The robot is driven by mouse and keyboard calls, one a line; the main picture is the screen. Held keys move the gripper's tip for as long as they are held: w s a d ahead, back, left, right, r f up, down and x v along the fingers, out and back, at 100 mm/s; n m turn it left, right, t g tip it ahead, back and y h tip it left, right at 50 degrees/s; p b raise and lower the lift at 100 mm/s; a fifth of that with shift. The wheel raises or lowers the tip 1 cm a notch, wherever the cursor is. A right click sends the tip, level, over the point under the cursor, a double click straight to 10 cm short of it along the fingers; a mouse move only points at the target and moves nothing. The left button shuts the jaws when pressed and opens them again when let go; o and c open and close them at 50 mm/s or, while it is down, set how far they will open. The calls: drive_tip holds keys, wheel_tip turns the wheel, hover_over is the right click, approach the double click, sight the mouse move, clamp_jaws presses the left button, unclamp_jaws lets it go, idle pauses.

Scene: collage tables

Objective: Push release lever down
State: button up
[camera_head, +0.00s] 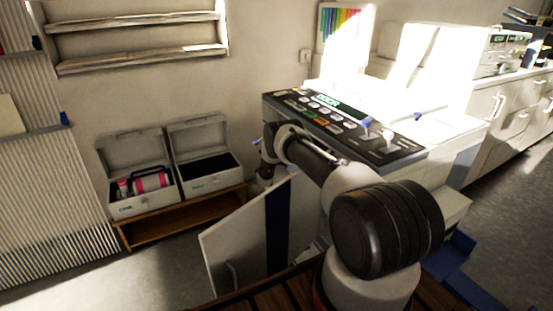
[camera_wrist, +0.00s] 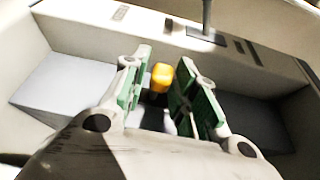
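The release lever shows in the wrist view as an orange-yellow knob (camera_wrist: 161,76) on a dark stem. It stands inside a pale recess. My gripper (camera_wrist: 166,88) is open, with its two green-padded fingers on either side of the knob and visible gaps towards it. I cannot tell how far beyond the fingertips the knob lies, or whether anything touches. In the head view, the lever and my fingertips are hidden behind my arm and the office machine (camera_head: 410,150), whose front door (camera_head: 235,245) hangs open.
A grey rod (camera_wrist: 207,18) stands above the recess, and pale walls close in on both sides. In the head view, two open cases (camera_head: 128,206) sit on a low wooden shelf (camera_head: 190,218) to the left. Counters with drawers (camera_head: 508,115) line the right wall.

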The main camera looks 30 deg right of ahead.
drive_tip(key=v, duration=1.1)
